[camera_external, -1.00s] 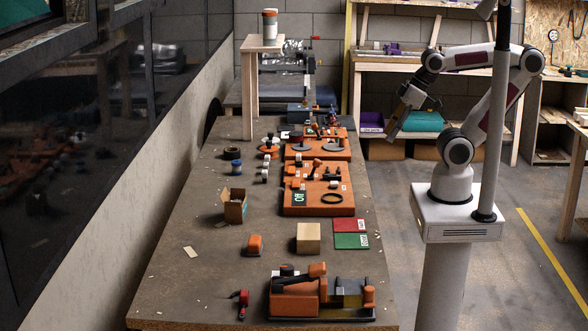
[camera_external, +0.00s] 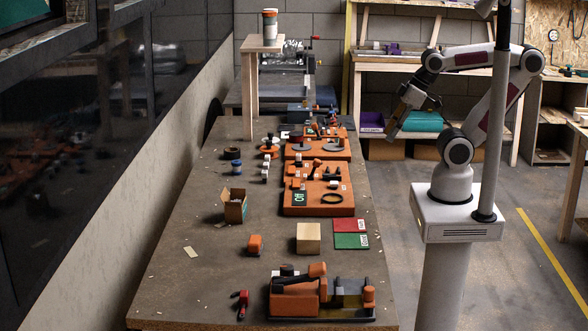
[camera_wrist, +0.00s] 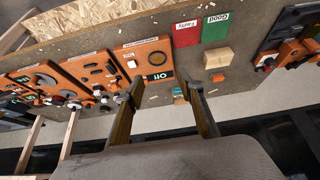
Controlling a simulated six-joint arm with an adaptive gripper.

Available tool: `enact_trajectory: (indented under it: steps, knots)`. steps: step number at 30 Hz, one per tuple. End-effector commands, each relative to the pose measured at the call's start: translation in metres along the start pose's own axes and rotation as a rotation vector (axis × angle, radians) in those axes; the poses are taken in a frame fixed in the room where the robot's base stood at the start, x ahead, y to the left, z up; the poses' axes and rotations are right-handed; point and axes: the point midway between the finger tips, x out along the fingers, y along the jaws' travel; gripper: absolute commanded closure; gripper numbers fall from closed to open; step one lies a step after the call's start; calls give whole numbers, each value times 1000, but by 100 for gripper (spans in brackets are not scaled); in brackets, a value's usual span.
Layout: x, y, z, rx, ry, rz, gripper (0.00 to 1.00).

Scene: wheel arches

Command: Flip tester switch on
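An orange tester board (camera_external: 318,209) lies on the bench and carries a dark display panel (camera_external: 300,198) and a black ring (camera_external: 332,198). In the wrist view the board (camera_wrist: 134,62) shows its panel reading "Off" (camera_wrist: 158,77). My gripper (camera_external: 393,132) hangs in the air to the right of the bench, well away from the board. In the wrist view my gripper's fingers (camera_wrist: 162,84) are spread apart with nothing between them.
More orange boards with knobs (camera_external: 317,150) stand behind the tester. A small open carton (camera_external: 235,208), a wooden block (camera_external: 309,238), red (camera_external: 348,225) and green (camera_external: 351,241) labels lie around it. An orange and black fixture (camera_external: 322,298) is at the front. A wooden stand (camera_external: 249,95) rises behind.

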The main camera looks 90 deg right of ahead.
Motion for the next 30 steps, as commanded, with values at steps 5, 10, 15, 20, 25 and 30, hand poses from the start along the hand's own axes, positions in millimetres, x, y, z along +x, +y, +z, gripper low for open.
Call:
enact_trajectory:
  steps: [5, 10, 15, 20, 25, 30]
  knots:
    - [1, 1, 0, 6, -4, 3, 100]
    - [7, 4, 2, 15, -33, 8, 100]
    - [17, 8, 2, 30, -78, 15, 100]
    - [27, 12, -4, 47, -123, 22, 100]
    - [37, 18, -14, 65, -163, 29, 100]
    - [47, 24, -26, 78, -194, 35, 100]
